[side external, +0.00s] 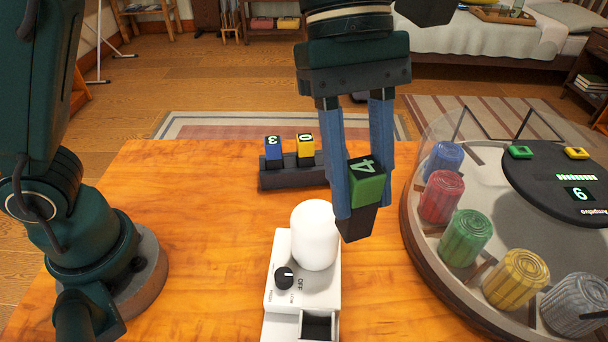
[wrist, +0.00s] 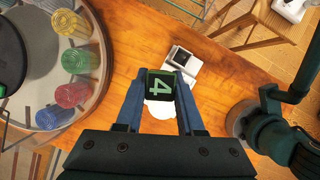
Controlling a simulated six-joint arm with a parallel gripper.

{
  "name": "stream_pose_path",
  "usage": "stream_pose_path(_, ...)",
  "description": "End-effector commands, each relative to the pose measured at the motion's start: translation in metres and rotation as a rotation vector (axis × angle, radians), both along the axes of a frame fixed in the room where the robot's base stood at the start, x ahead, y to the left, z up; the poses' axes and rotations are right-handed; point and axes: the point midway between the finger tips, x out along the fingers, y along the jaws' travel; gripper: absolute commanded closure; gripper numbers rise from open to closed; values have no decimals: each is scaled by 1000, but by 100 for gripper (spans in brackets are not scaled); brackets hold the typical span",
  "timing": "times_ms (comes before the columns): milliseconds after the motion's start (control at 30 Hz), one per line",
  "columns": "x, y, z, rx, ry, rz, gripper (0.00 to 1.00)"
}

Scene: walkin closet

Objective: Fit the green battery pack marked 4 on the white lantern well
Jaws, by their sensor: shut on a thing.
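My gripper (side external: 361,205) is shut on the green battery pack marked 4 (side external: 367,188), which has a dark lower part. It holds the pack in the air above the table, to the right of the lantern's white globe in the side view. The pack's marked top also shows between the fingers in the wrist view (wrist: 161,86). The white lantern (side external: 287,299) lies on the table with a dark dial on its body. Its open rectangular well (side external: 318,327) is at the front end in the side view, and the part of it in view looks empty.
A dark rack (side external: 285,179) holds a blue pack marked 3 (side external: 273,149) and a yellow pack (side external: 305,147). A round clear-walled station (side external: 412,232) with coloured ribbed cylinders stands at the right. The wooden table (side external: 205,210) is clear left of the lantern.

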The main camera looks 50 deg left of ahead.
Motion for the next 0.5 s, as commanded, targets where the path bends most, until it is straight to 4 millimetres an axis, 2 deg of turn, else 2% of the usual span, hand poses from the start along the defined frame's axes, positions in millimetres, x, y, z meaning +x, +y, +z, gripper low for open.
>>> stream_pose_path(33,-15,-7,1,-1,-2,-86,100)
stream_pose_path(100,-31,-12,1,-1,-1,-185,100)
stream_pose_path(333,-71,-21,2,-1,-2,-429,100)
stream_pose_path(500,-70,-20,-16,0,2,-424,100)
